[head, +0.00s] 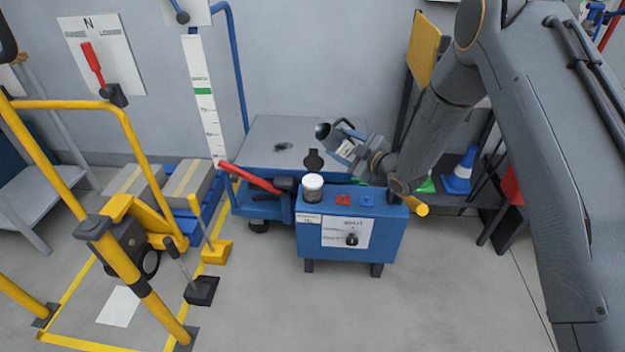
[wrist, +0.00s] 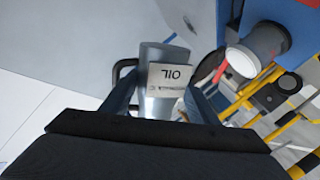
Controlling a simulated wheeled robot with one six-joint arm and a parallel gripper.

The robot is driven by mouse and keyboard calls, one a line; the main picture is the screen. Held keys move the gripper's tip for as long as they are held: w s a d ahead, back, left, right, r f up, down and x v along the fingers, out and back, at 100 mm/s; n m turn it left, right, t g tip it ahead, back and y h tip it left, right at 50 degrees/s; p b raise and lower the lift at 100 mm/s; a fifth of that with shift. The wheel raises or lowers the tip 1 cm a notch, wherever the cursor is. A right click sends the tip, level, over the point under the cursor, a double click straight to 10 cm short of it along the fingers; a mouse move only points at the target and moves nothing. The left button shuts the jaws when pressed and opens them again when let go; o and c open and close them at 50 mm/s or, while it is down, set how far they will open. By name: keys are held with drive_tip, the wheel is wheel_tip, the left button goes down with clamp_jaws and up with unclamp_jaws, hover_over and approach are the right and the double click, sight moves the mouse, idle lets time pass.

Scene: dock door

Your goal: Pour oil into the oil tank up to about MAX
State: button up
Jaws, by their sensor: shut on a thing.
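My gripper (head: 366,160) is shut on a grey oil jug (head: 342,142), which is tilted, its dark open mouth pointing left. In the wrist view the jug (wrist: 155,104) sits between my two fingers, with a white OIL label facing the camera. The jug is above and to the right of a small cylinder with a white top (head: 313,182) on the blue unit (head: 385,225); this looks like the oil tank. The white-rimmed cylinder also shows in the wrist view (wrist: 262,45), apart from the jug. No oil stream is visible. The oil level and any MAX mark are too small to read.
A black cap-like part (head: 313,160) stands behind the cylinder. A red lever (head: 250,178) is at its left. Red and blue small parts sit on the unit's top. Yellow rails (head: 130,270) stand at the left; a dark shelf (head: 470,200) is at the right.

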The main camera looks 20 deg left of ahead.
drive_tip(key=shift+f+n+h, duration=0.1)
drive_tip(key=shift+n+h, duration=0.3)
drive_tip(key=shift+n, duration=0.4)
drive_tip(key=shift+r+n+p, duration=0.65)
drive_tip(key=shift+r+n, duration=0.05)
drive_tip(key=shift+n, duration=0.1)
drive_tip(key=shift+a+f+n+t+h, duration=0.1)
drive_tip(key=shift+f+n+t+h, duration=0.1)
drive_tip(key=shift+n+t+h, duration=0.15)
drive_tip(key=shift+s+n, duration=0.1)
drive_tip(key=shift+n, duration=0.15)
drive_tip(key=shift+s+a+r+n+t+h+p, duration=0.15)
drive_tip(key=shift+r+n+h+p, duration=0.15)
drive_tip(key=shift+r+n, duration=0.15)
drive_tip(key=shift+s+a+r+n+t+h+p, duration=0.15)
drive_tip(key=shift+r+n+p, duration=0.15)
drive_tip(key=shift+n, duration=0.15)
drive_tip(key=shift+w, duration=0.15)
drive_tip(key=shift+w+d+r, duration=0.1)
drive_tip(key=shift+w+d, duration=0.25)
drive_tip(key=shift+w, duration=0.1)
drive_tip(key=shift+r+n, duration=0.2)
drive_tip(key=shift+n, duration=0.2)
idle(0.7)
